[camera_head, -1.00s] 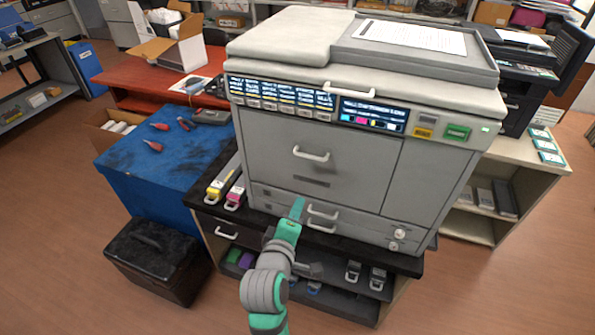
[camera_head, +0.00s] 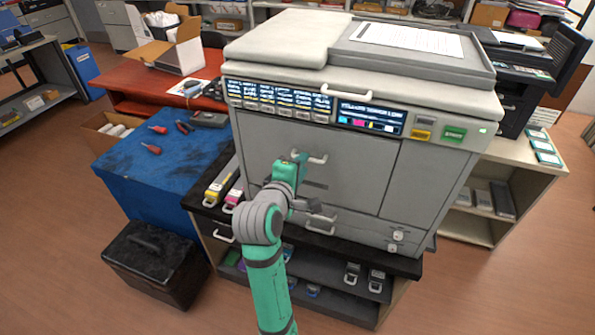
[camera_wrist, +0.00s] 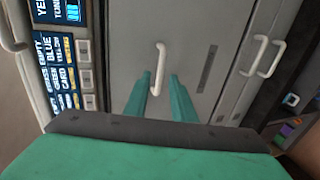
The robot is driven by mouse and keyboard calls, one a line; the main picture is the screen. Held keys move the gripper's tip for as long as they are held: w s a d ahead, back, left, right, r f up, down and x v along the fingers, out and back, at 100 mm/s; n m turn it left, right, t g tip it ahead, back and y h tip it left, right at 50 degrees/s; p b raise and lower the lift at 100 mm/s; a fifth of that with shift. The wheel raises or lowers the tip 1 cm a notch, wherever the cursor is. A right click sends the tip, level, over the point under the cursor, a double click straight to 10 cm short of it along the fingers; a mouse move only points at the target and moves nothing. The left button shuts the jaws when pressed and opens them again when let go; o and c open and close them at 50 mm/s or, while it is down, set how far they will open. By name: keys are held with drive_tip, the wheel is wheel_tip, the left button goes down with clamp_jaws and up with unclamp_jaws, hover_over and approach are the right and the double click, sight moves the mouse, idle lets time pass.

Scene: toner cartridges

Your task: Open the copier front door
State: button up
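The grey copier (camera_head: 365,185) stands on a black-topped stand. Its front door (camera_head: 350,180) is closed and carries a white bar handle (camera_head: 316,159). My green gripper (camera_head: 300,157) is at the left end of this handle in the head view. In the wrist view the door handle (camera_wrist: 159,68) stands between the two fingers of my gripper (camera_wrist: 158,80), which are apart. I cannot tell whether the fingertips touch the door. My wrist hides part of the lower door and the drawers below.
Lower drawer handles (camera_head: 321,220) sit under the door. A yellow cartridge (camera_head: 221,181) and a pink one (camera_head: 234,198) lie on the stand's left edge. A blue-topped box (camera_head: 150,165) and a black bin (camera_head: 157,260) stand to the left. Floor in front is clear.

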drive_tip(key=shift+x, duration=2.5)
drive_tip(key=shift+w, duration=0.1)
